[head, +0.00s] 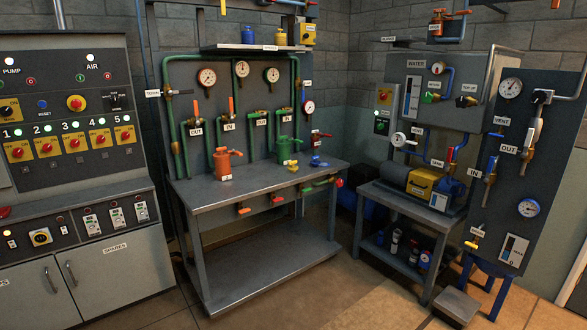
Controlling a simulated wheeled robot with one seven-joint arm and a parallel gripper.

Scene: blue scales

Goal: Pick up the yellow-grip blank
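A small yellow piece (293,166) rests on the grey workbench (235,187), toward its right side and between the green pot and a small blue piece (318,162). It looks like the yellow-grip blank, but it is too small to make out its shape. A yellow handle (471,245) also shows low on the right-hand panel; I cannot tell if it is fixed there. My gripper is not in view.
An orange pot (224,163) and a green pot (285,150) stand on the bench under green pipes. Valve handles stick out along its front edge. A control console (75,120) is at left, a pump stand (410,205) at right. Floor between is clear.

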